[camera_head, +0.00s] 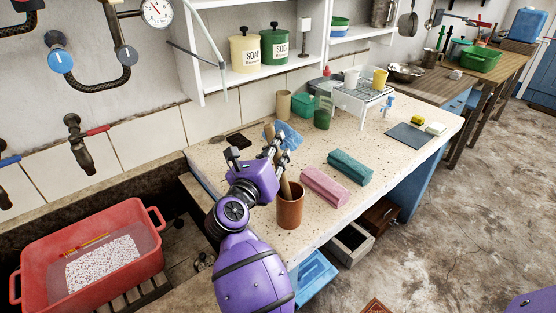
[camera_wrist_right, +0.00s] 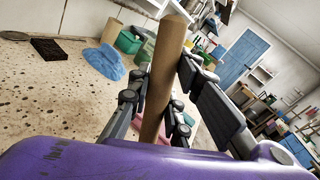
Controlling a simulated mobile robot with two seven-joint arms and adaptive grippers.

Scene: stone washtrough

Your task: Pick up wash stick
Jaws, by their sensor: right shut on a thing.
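The wash stick (camera_head: 285,185) is a brown wooden rod. My right gripper (camera_head: 270,152) is shut on it above the stone counter. In the right wrist view the stick (camera_wrist_right: 163,65) stands between the fingers of the gripper (camera_wrist_right: 163,92), slightly tilted. In the head view the stick's lower end is at the mouth of a terracotta pot (camera_head: 291,211); I cannot tell how deep it reaches. My left gripper is not in view.
A pink towel (camera_head: 325,186) and a teal towel (camera_head: 350,167) lie right of the pot. A blue cloth (camera_head: 290,137) and a green cup (camera_head: 322,112) are behind the gripper. A red basin (camera_head: 92,255) stands in the trough at left.

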